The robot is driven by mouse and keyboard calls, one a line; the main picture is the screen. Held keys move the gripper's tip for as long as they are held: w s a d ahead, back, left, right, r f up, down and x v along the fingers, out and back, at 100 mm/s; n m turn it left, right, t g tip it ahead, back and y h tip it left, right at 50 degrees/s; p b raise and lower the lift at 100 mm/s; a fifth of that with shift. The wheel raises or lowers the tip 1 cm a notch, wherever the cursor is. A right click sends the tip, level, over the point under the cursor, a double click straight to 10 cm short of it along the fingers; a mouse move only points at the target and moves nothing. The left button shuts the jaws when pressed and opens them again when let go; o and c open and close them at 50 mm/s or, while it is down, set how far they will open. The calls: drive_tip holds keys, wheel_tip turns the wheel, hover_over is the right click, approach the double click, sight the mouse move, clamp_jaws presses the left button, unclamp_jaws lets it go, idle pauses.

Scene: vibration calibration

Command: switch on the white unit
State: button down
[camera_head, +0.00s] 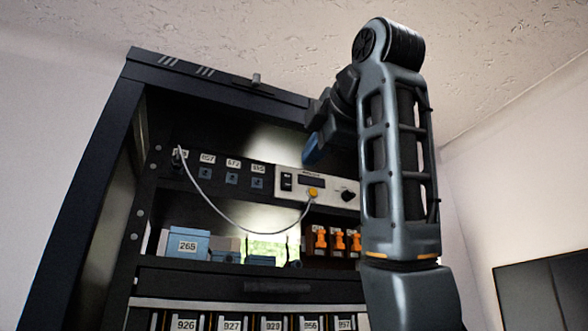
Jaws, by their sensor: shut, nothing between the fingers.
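The white unit (330,199) is a slim panel in the upper part of the dark rack. It has a black switch (287,181) at its left end, a dark display (311,181), a yellow plug (313,192) and a black knob (347,195). The switch's position is too small to tell. My arm hides the unit's right end. My gripper (311,157) is shut, with its blue tip just above the unit's display in the picture. Nothing shows in it. I cannot tell how far it is from the panel face.
A grey cable (227,224) hangs from a socket at left to the yellow plug. The rack (85,190) has a top edge above my gripper. A shelf below holds a blue box (184,246) and orange-fronted parts (337,240). Numbered bins (230,323) are lower down.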

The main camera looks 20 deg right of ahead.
sight(288, 186)
drive_tip(key=w+p, duration=0.1)
drive_tip(key=w, duration=0.2)
drive_tip(key=w+p, duration=0.1)
drive_tip(key=w, duration=0.1)
drive_tip(key=w+f, duration=0.1)
drive_tip(key=w, duration=0.2)
drive_tip(key=shift+w+p, duration=0.35)
drive_tip(key=shift+p, duration=0.05)
